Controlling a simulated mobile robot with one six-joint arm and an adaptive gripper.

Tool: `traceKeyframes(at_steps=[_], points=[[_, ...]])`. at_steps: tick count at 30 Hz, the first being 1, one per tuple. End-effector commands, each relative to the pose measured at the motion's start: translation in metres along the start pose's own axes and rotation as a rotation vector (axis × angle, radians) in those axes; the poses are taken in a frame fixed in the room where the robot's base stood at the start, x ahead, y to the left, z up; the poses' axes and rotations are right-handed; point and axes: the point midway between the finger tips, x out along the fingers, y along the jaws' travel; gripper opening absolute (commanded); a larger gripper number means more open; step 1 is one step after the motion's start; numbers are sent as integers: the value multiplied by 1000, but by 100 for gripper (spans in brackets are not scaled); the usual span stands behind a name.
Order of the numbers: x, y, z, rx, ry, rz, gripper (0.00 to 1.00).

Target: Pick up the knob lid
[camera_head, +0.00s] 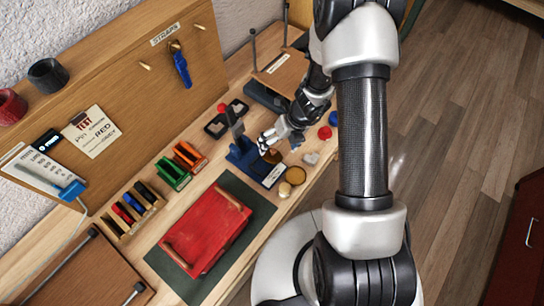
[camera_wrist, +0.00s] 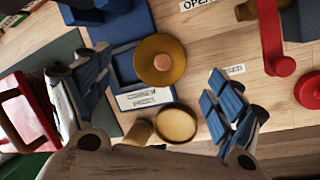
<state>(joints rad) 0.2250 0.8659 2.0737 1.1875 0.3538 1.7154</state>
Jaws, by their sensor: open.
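The knob lid is a round brass disc with a small pinkish knob at its centre. In the wrist view the knob lid (camera_wrist: 147,73) overlaps the edge of a blue holder (camera_wrist: 124,66) with a white label. In the head view the lid (camera_head: 273,157) is small and partly hidden beside my gripper (camera_head: 268,142). In the wrist view my gripper (camera_wrist: 158,92) is open, with one blue-padded finger on each side of the lid. Nothing is between the pads that I can see to be held.
A shallow brass dish (camera_wrist: 176,124) sits close to the lid. A red lever (camera_wrist: 271,35) and red round piece (camera_wrist: 309,91) lie right of it. In the head view, a red box (camera_head: 207,229) stands on a dark mat (camera_head: 256,219), left of the holder.

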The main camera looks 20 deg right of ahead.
Motion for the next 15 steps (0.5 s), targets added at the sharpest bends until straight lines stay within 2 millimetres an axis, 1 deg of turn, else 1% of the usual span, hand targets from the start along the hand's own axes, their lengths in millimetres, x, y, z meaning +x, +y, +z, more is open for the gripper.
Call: traceKeyframes(at_steps=[2, 9, 12, 15], points=[[6, 0, -1, 0, 1, 0, 86], [43, -3, -5, 0, 2, 0, 86], [51, -3, -4, 0, 1, 0, 86], [53, -2, -4, -1, 0, 0, 86]])
